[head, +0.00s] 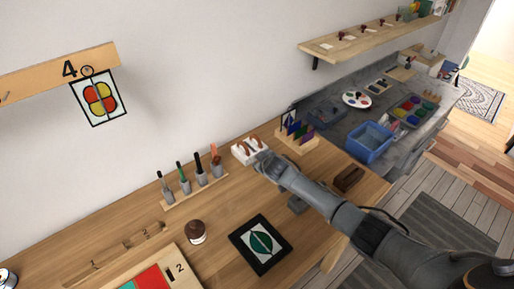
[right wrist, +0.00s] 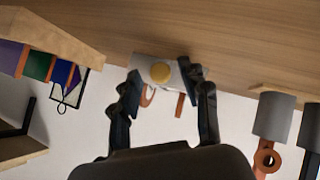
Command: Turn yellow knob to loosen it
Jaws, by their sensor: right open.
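The yellow knob (right wrist: 160,73) shows as a round disc on the end of a white block (right wrist: 142,62) in the right wrist view. Reddish-brown handles stick out of the block. In the head view the white block (head: 240,153) stands on the wooden table near the wall; the knob cannot be made out there. My right gripper (right wrist: 161,80) is open, with one dark finger on each side of the block and the knob between them. Whether the fingers touch the block is unclear. In the head view my right gripper (head: 266,162) is beside the block. My left gripper is not in view.
A rack of upright tools (head: 197,189) stands left of the block. A wooden rack with coloured glass pieces (head: 297,138) is close on the right. A brown jar (head: 196,232), a black-framed panel (head: 261,244) and a brown block (head: 348,179) lie nearer.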

